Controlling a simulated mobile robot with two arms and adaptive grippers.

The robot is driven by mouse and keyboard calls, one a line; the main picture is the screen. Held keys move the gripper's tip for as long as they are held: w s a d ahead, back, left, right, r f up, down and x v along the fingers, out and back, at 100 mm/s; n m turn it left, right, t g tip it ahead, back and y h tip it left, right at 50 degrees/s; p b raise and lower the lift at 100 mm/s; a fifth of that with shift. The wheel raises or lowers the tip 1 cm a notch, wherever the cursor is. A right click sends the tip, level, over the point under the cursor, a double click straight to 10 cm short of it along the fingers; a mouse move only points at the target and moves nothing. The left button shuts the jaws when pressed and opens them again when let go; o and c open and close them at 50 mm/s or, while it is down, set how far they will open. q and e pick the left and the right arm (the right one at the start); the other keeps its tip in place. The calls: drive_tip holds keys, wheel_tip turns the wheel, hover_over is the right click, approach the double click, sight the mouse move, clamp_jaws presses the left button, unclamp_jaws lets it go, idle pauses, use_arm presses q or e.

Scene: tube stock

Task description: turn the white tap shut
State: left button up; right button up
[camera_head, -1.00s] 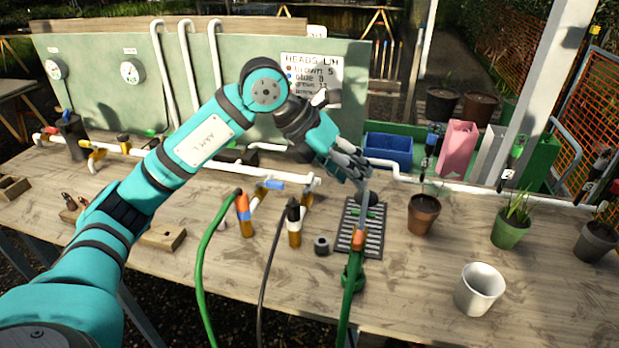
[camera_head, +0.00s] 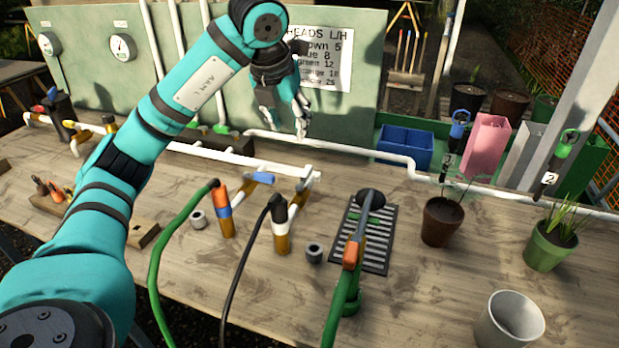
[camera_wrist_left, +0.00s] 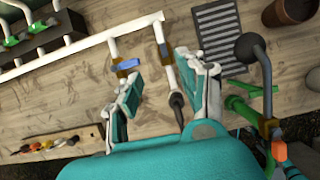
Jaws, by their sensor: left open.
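A white pipe manifold (camera_head: 230,157) crosses the bench, with a blue-handled tap (camera_head: 262,178) and, at its right end, a second tap (camera_head: 304,188) with a brass body and a pale part. This second tap is likely the white one; its handle is too small to tell its angle. It also shows in the left wrist view (camera_wrist_left: 164,50). My left gripper (camera_head: 287,126) is open and empty, raised above and behind the manifold's right end. In the left wrist view, its fingers (camera_wrist_left: 163,80) spread either side of the second tap's branch, apart from it. My right gripper is out of view.
A black hose with a white-banded connector (camera_head: 280,236) and a green hose with an orange-blue connector (camera_head: 224,215) stand in front. A green-hosed piece with a black head (camera_head: 370,199) leans over a drain grate (camera_head: 378,245). Plant pots and a white cup (camera_head: 511,325) stand right.

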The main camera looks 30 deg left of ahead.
sight(304, 174)
use_arm(q)
drive_tip(key=p+x, duration=0.1)
drive_tip(key=x, duration=1.7)
drive_tip(key=shift+w+f, duration=0.3)
drive_tip(key=shift+w, duration=0.05)
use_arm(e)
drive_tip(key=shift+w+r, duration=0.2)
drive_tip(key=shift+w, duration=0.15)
use_arm(q)
drive_tip(key=shift+c, duration=0.2)
clamp_jaws()
